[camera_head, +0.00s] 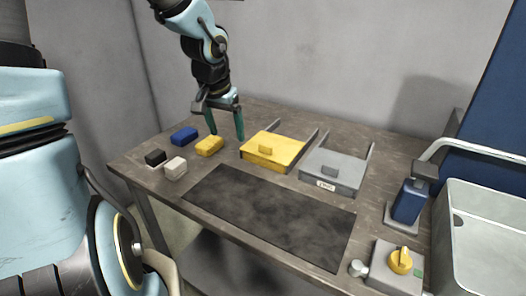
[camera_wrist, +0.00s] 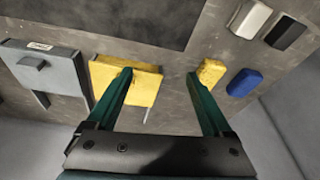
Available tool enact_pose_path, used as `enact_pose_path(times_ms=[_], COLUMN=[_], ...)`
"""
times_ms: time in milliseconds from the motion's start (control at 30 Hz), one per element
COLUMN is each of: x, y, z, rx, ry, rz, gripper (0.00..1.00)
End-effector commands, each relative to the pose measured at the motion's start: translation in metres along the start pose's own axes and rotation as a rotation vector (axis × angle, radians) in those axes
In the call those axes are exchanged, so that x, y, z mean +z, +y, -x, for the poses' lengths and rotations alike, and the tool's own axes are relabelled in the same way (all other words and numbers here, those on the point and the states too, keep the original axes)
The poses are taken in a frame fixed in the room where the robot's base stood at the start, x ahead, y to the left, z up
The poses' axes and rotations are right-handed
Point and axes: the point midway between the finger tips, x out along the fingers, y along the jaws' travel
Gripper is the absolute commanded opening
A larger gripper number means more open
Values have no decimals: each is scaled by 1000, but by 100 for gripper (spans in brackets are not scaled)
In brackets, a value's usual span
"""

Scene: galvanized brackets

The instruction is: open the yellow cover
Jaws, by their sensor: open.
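The yellow cover (camera_head: 285,152) lies flat on a box on the table, with a small raised yellow handle on top and two rails extending behind it. It also shows in the wrist view (camera_wrist: 143,88), where one finger overlaps it and partly hides the handle. My gripper (camera_head: 226,133) is open and empty, fingers pointing down, just left of the yellow cover and behind the yellow block. I cannot tell whether a finger touches the cover.
A grey cover (camera_head: 340,170) with a label stands right of the yellow one. A yellow block (camera_head: 209,146), blue block (camera_head: 184,136), white block (camera_head: 175,166) and black block (camera_head: 155,157) lie at left. A dark mat (camera_head: 265,213) lies in front. A blue dispenser (camera_head: 409,203), yellow knob (camera_head: 400,261) and sink (camera_head: 490,235) are right.

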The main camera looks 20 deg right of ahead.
Motion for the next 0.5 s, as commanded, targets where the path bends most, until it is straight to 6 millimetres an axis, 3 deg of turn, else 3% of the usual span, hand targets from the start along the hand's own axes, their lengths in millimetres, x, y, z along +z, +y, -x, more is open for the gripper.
enact_pose_path(times_ms=[100, 200, 367, 500], x=[-34, -50, -58, -60], y=[35, 52, 62, 64], z=[-7, -4, -7, -26], rx=[50, 74, 86, 88], ry=[70, 109, 128, 126], rz=[-89, -128, -148, -149], gripper=[85, 85, 85, 85])
